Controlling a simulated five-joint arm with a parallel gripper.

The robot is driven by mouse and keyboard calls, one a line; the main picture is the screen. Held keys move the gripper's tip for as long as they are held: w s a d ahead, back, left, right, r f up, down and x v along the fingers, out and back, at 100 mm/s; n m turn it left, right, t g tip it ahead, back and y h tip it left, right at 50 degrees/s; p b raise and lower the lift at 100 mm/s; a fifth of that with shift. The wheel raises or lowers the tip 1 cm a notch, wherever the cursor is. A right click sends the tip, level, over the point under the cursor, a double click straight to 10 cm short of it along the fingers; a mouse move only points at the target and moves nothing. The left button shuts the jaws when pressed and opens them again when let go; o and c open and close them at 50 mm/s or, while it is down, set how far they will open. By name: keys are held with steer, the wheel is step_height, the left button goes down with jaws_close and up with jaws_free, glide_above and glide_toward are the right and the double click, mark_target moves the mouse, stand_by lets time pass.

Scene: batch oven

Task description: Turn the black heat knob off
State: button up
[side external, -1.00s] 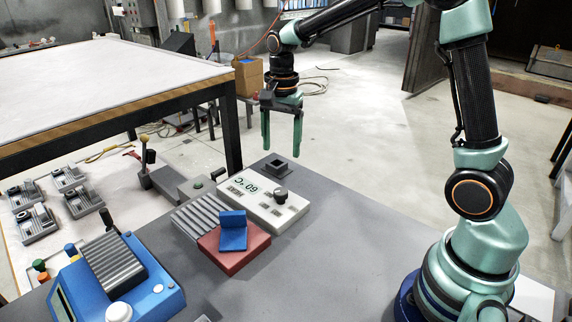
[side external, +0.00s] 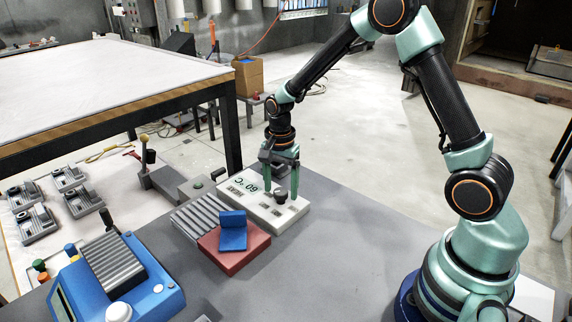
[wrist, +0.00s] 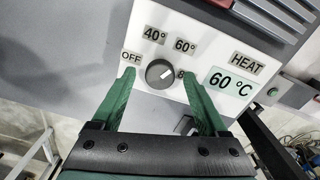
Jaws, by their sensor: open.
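The black heat knob (wrist: 160,73) sits on a white control panel (wrist: 205,30) with labels OFF, 40° and 60°; a further label is partly hidden by a finger. A pale line on the knob slants up to the right. The HEAT display (wrist: 231,85) reads 60 °C. My gripper (wrist: 158,74) is open, with one green finger on each side of the knob and gaps showing. In the side external view my gripper (side external: 281,195) points down over the panel, with the knob (side external: 280,196) between its fingertips.
A red block (side external: 250,245) with a blue piece (side external: 233,232) stands just in front of the panel, beside a ribbed grey plate (side external: 188,219). A blue machine (side external: 150,297) stands at the lower left. The grey tabletop right of the panel is clear.

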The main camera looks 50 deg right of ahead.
steer(key=shift+f, duration=0.2)
steer(key=shift+c, duration=0.4)
jaws_close()
